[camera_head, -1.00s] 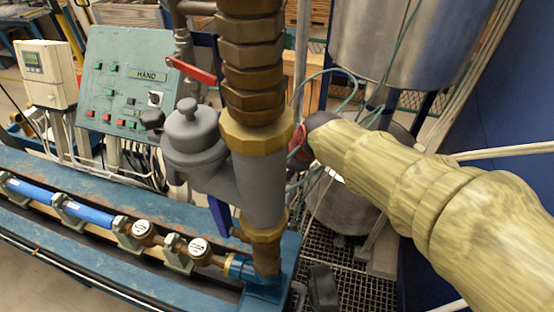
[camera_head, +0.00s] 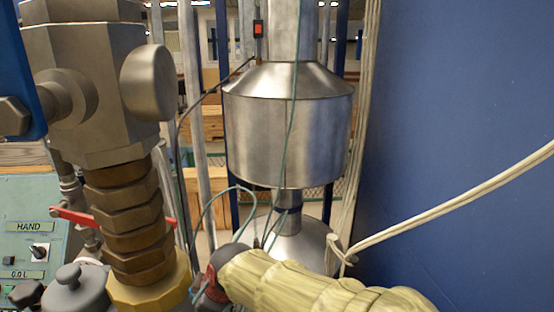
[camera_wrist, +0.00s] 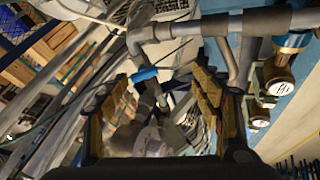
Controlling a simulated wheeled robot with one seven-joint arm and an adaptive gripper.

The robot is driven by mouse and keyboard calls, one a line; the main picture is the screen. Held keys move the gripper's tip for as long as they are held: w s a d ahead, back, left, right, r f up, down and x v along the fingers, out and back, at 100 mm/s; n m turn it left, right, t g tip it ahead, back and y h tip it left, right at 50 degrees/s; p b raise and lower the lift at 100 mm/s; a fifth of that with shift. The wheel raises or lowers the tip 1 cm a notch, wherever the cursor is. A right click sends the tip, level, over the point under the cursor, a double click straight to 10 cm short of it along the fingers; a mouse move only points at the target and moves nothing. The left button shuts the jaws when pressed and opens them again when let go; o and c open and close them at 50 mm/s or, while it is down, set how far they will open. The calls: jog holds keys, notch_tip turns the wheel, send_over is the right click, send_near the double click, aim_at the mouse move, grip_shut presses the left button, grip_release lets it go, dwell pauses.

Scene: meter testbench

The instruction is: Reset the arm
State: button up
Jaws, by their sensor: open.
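My arm, in a pale yellow sleeve, lies along the bottom of the head view and ends in a dark wrist part beside the pipework at lower left. The fingers cannot be made out there. In the wrist view my gripper (camera_wrist: 163,82) is open, with a wide gap between its two dark fingers with yellow-brown pads. Nothing is held between them. Beyond the gap are a blue-handled part (camera_wrist: 144,74) and grey fittings, all apart from the pads as far as I can tell.
A thick brass and grey pipe (camera_head: 125,215) with a red lever (camera_head: 75,216) stands left of my arm. A steel vessel (camera_head: 288,130) hangs behind it. A blue wall (camera_head: 455,110) fills the right, with a pale cable (camera_head: 450,205) crossing it. A control panel (camera_head: 30,245) is at lower left.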

jog(key=s+d+m+h+b, duration=0.1)
jog(key=s+d+m, duration=0.4)
jog(key=d, duration=0.7)
jog(key=s+d+m+t+h+b, duration=0.1)
jog(key=s+d+m, duration=0.5)
jog(key=d, duration=0.7)
jog(key=s+d+r+m+h+b, duration=0.1)
jog(key=s+d+m, duration=0.4)
jog(key=d, duration=0.7)
jog(key=shift+s+d+m+h, duration=0.2)
jog(key=shift+d+m+h, duration=0.25)
jog(key=shift+h, duration=0.45)
jog(key=shift+c, duration=0.8)
